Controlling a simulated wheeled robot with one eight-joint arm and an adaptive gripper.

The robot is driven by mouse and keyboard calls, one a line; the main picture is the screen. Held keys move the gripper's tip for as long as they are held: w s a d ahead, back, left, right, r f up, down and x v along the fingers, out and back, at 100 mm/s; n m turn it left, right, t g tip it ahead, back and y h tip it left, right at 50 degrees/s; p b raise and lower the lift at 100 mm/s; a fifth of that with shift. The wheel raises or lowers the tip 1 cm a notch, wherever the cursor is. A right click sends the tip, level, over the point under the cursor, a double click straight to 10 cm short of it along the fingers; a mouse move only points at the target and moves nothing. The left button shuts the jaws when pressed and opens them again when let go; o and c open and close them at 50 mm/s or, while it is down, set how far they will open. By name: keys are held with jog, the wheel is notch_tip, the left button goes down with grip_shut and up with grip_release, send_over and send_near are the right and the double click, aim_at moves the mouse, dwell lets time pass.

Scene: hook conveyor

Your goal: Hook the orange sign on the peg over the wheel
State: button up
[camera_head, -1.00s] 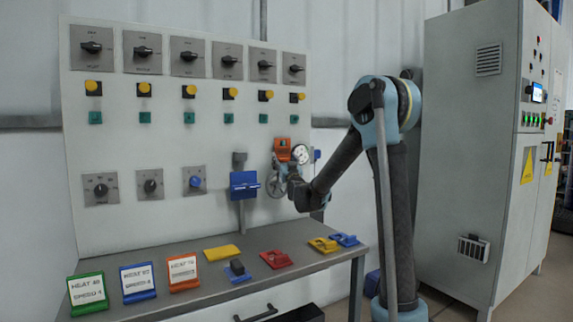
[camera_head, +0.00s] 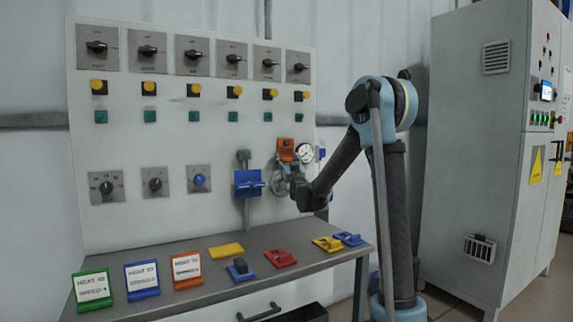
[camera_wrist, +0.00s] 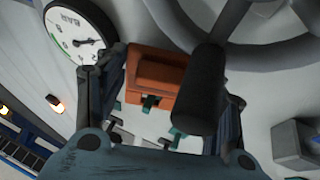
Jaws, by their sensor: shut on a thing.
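The orange sign (camera_head: 286,150) is up at the panel, just above the grey handwheel (camera_head: 279,184) and left of a round gauge. My gripper (camera_head: 291,168) reaches in from the right and is small in the head view. In the wrist view the orange sign (camera_wrist: 160,75) lies between my two fingers, and my gripper (camera_wrist: 170,80) is shut on it. The wheel's rim (camera_wrist: 265,50) and its dark round handle (camera_wrist: 200,90) stand close in front and cover part of the sign's right side. The peg is not clearly seen, and whether the sign touches it I cannot tell.
The gauge (camera_wrist: 78,38) is close to my left finger. A blue sign (camera_head: 248,184) is on the panel left of the wheel. The bench (camera_head: 215,285) below holds several coloured signs, including an orange-framed one (camera_head: 187,270). A grey cabinet (camera_head: 480,150) stands right.

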jog(key=o, duration=1.1)
jog(key=shift+o, duration=0.2)
jog(key=s+d+f+g+h, duration=0.1)
jog(key=s+d+f+g, duration=0.2)
jog(key=s+d+f, duration=0.3)
jog(key=s+d+f+g+h, duration=0.1)
jog(key=s+d+f+g, duration=0.3)
jog(key=s, duration=0.8)
jog(key=s+d+f+g+h, duration=0.2)
jog(key=s+d+f+g, duration=0.1)
jog(key=s+d+f, duration=0.5)
jog(key=shift+s+d+f+m+g, duration=0.2)
jog(key=shift+s+f, duration=0.15)
jog(key=shift+f, duration=0.4)
jog(key=shift+s+d+f+m+g, duration=0.1)
jog(key=shift+s+d+f+m, duration=0.2)
jog(key=shift+f, duration=0.45)
jog(key=s+d+f+g+h, duration=0.1)
jog(key=s+d+f+g, duration=0.2)
jog(key=s, duration=0.6)
jog(key=s+d+f+m+g+h, duration=0.1)
jog(key=s+d+f+g, duration=0.1)
jog(key=s+f, duration=0.4)
jog(key=s+d+f+m+g+h, duration=0.1)
jog(key=s+d+f+g, duration=0.2)
jog(key=s, duration=0.9)
jog(key=shift+d+f+g, duration=0.3)
jog(key=shift+d+f, duration=0.15)
jog(key=shift+f, duration=0.35)
